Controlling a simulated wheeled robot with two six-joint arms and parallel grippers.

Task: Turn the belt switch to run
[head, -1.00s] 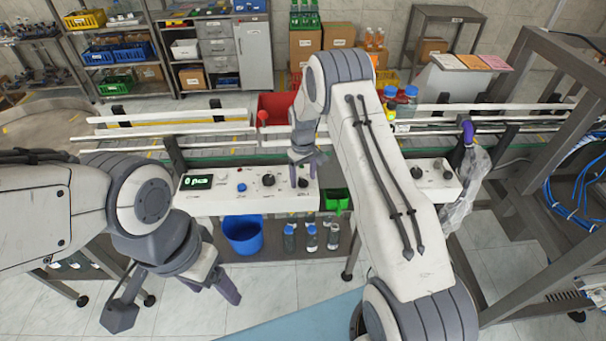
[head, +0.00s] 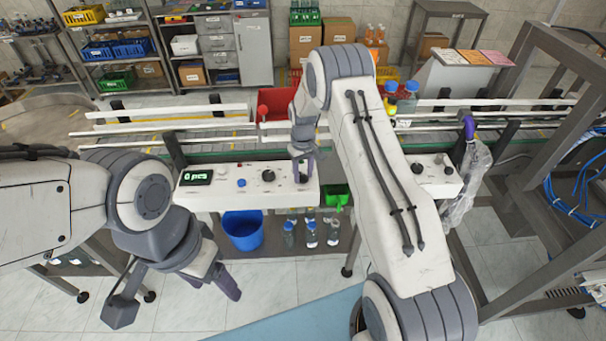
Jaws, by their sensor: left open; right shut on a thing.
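The white control panel (head: 215,200) runs along the front of the conveyor, with a small display (head: 197,176) reading "0 pcs". My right gripper (head: 302,176) points down at the panel and is shut on a dark rotary switch near the right end of its left section. The fingers hide most of that switch, so its label and pointing direction cannot be read. Another black knob (head: 268,175) sits left of it, and a blue button (head: 241,183) further left. My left gripper (head: 174,300) is open and empty, low in front of the panel, apart from everything.
The conveyor (head: 225,145) with white rails lies behind the panel. A red bin (head: 279,104) stands behind it. A blue bucket (head: 243,230), a green bin (head: 336,197) and several bottles are below. My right arm covers the panel's middle. More knobs (head: 447,170) show at right.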

